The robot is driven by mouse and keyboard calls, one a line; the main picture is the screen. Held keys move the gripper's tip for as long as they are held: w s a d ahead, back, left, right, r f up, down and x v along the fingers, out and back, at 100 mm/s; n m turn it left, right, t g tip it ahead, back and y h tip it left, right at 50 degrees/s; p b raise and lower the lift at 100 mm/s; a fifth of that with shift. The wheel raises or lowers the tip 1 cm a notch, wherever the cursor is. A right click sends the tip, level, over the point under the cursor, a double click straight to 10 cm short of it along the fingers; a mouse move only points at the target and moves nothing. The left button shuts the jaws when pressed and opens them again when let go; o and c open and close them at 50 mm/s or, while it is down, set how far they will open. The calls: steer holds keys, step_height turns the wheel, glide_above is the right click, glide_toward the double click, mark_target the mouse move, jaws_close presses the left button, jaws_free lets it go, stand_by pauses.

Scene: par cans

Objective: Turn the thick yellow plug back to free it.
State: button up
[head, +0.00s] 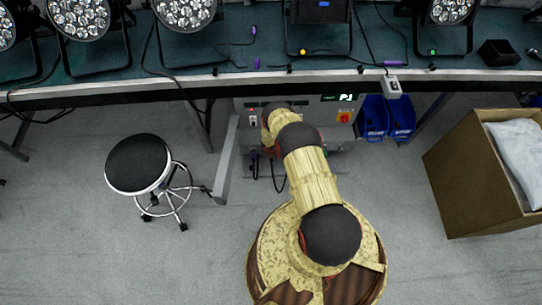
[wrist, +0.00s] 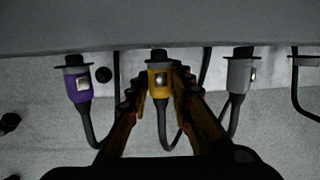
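The thick yellow plug (wrist: 158,92) hangs upright in the wrist view, its black top at a socket on the underside of a grey panel (wrist: 210,32). In the head view my arm hides the gripper and the plug, at the front of a grey machine (head: 320,105) under the bench.
A purple plug (wrist: 76,87) hangs left of the yellow one, and a grey plug (wrist: 239,76) hangs right, both with cables close to my fingers. In the head view a stool (head: 139,163) stands left, blue bins (head: 388,118) and a cardboard box (head: 465,170) right. Lamps stand on the bench (head: 270,83).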

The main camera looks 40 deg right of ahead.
steer(key=o, duration=0.6)
steer(key=shift+w, duration=0.1)
steer(key=shift+c, duration=0.2)
steer(key=shift+r, duration=0.15)
steer(key=shift+r, duration=0.5)
steer(key=v, duration=1)
steer(key=shift+s+a+r, duration=0.15)
steer(key=shift+s+r, duration=0.05)
steer(key=shift+r, duration=0.1)
